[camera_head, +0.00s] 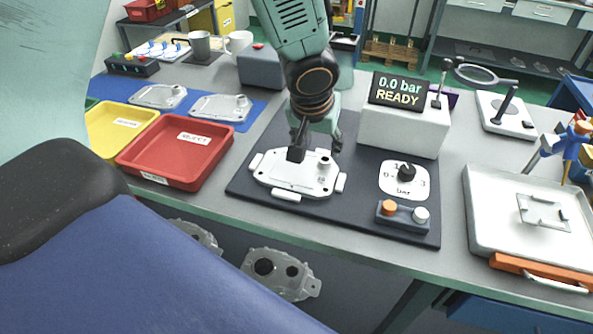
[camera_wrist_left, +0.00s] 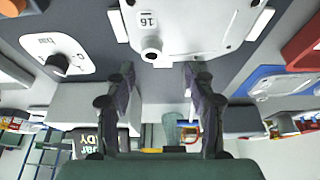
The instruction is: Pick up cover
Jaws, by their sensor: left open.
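A pale metal cover (camera_head: 292,176) with a small raised boss lies flat on the dark test plate (camera_head: 262,204), between white blocks at its edges. In the left wrist view the cover (camera_wrist_left: 190,28) fills the top and carries a label reading 16. My left gripper (camera_head: 316,150) is above the cover's back edge, with its fingers apart. In the left wrist view the gripper (camera_wrist_left: 160,78) is open and nothing is between its fingers. The boss lies just beyond the fingertips. Two similar covers (camera_head: 158,96) (camera_head: 221,107) lie on the blue mat (camera_head: 246,124). My right gripper is not in view.
A display reading "0.0 bar READY" (camera_head: 397,90) stands on a white box (camera_head: 403,128) behind the plate. A knob (camera_head: 406,172) and button box (camera_head: 402,215) are on its right side. Red (camera_head: 150,174) and yellow (camera_head: 100,124) trays stand left; a metal tray (camera_head: 486,223) lies right.

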